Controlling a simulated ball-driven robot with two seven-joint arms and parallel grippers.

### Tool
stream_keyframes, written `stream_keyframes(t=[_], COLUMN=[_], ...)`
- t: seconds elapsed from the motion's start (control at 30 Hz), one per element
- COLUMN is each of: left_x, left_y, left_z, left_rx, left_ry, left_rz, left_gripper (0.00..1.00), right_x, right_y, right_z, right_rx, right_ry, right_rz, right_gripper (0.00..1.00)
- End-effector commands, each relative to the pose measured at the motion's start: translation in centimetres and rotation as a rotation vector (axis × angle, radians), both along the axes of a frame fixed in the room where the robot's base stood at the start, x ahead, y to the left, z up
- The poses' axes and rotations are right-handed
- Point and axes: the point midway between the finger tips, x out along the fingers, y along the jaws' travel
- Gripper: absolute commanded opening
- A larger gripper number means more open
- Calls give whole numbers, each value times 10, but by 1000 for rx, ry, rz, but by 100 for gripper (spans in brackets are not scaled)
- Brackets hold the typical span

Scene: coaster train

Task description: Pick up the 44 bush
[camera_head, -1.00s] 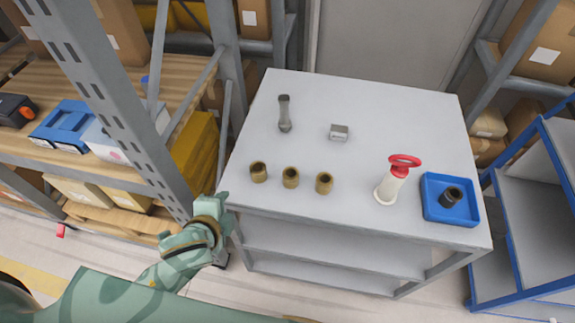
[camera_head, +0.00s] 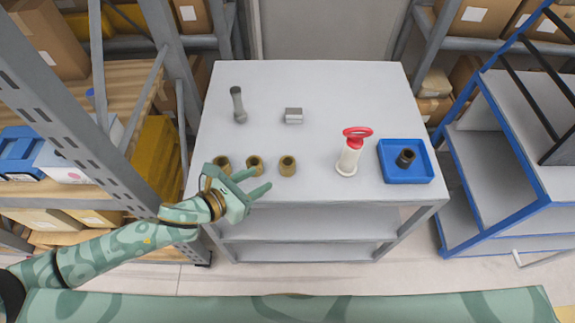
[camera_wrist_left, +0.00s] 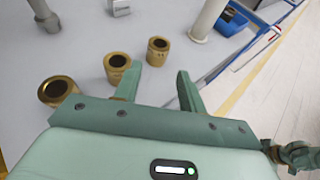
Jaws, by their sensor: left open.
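Three brass-coloured bushes stand upright in a row near the front edge of the grey table: a left one (camera_head: 222,163), a middle one (camera_head: 255,162) and a right one (camera_head: 288,166). No marking shows which is the 44 bush. A darker bush (camera_head: 406,157) sits in a blue tray (camera_head: 421,173). My left gripper (camera_head: 262,179) is open and empty at the front edge, just before the row. In the left wrist view its fingers (camera_wrist_left: 157,78) are spread, with the middle bush (camera_wrist_left: 117,66) beside one finger and the right bush (camera_wrist_left: 158,47) beyond. A small green part of my right arm shows there at the lower right.
A white, red-topped tool (camera_head: 350,155) stands between the row and the tray. Metal shelving (camera_head: 100,120) is close on the left, a blue-framed rack (camera_head: 500,180) on the right.

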Motion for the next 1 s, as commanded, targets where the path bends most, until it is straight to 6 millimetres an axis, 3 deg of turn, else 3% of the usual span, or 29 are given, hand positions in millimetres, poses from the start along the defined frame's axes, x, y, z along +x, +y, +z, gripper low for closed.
stream_keyframes(t=[0.1,0.6,0.9,0.93,1.0], left_x=[17,59,64,64,64], left_y=[-17,-56,-62,-62,-62], left_z=[-12,-38,-39,-39,-39], left_rx=[-2,-2,-1,-1,-1], left_ry=[2,4,1,1,2], left_rz=[1,3,3,3,3], left_gripper=[41,41,41,38,18], right_x=[-1,-4,-4,-4,-4], right_y=[0,1,1,1,1], right_z=[-6,-21,-21,-21,-21], right_rx=[0,1,1,1,1], right_ry=[2,10,10,10,10], right_rz=[0,0,0,0,0], right_gripper=[36,36,36,36,36])
